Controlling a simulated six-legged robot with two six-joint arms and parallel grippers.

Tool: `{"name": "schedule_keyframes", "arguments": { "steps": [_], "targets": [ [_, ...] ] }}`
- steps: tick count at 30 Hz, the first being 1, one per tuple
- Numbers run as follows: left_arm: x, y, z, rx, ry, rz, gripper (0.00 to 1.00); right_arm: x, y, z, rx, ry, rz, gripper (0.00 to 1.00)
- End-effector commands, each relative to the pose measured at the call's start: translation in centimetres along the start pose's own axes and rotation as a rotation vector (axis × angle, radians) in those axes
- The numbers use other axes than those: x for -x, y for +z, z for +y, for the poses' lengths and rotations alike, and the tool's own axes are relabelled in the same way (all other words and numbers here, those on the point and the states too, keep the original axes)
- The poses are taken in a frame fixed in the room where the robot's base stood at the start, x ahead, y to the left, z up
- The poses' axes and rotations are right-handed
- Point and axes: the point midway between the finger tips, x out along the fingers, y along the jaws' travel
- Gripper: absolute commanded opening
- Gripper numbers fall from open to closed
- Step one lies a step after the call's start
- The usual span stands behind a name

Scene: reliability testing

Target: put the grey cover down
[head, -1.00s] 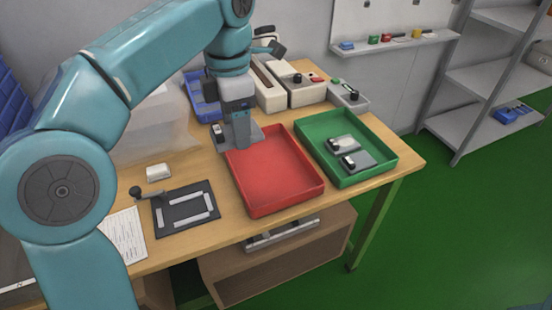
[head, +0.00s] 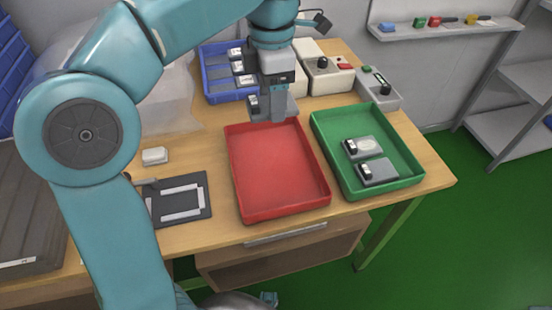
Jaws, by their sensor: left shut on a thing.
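My left gripper (head: 273,112) is shut on a grey, flat, plate-like piece, the grey cover (head: 292,106), at the back edge of the red tray (head: 278,203). The fingers hide much of the cover, and a small dark part shows on their left. I cannot tell whether the cover touches the tray or is above it. The red tray looks empty. Two similar grey pieces with black and white parts, one (head: 378,172) nearer than the other (head: 363,147), lie in the green tray (head: 400,185). My right gripper is not in view.
A blue bin (head: 228,97) with several small parts stands behind, beside white boxes (head: 328,78) and a grey control box (head: 380,92). A dark fixture plate (head: 180,199) and a small white block (head: 154,156) lie left on the wooden table (head: 209,142).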

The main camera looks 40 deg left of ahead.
Motion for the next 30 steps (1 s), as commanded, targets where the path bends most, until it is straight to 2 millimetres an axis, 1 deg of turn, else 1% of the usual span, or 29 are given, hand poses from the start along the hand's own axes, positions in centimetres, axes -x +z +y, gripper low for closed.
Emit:
{"name": "schedule_keyframes", "arguments": {
  "steps": [1,3,9,12,19,25,27,30],
  "targets": [
    [-2.3,-0.2,-0.1,0.001,-0.002,0.003,0.33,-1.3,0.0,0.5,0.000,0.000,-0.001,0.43],
    [-4.4,-0.3,-0.2,0.001,-0.002,0.003,0.33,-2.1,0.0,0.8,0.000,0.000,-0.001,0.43],
    [-10.0,-0.4,-0.2,0.001,-0.002,0.002,0.33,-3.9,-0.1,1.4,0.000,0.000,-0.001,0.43],
    [-11.8,-0.3,-0.2,0.001,-0.002,0.001,0.33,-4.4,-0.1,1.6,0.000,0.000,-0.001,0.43],
    [-13.7,-0.1,0.1,0.001,-0.001,0.000,0.33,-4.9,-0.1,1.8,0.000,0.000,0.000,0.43],
    [-16.9,0.0,0.1,0.001,-0.002,0.002,0.33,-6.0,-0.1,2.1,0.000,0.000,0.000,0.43],
    [-17.3,0.1,0.2,0.001,-0.001,0.001,0.33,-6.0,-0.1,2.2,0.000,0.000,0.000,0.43],
    [-17.2,0.1,0.2,0.001,0.000,-0.001,0.33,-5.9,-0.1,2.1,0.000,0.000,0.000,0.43]
  ]
}}
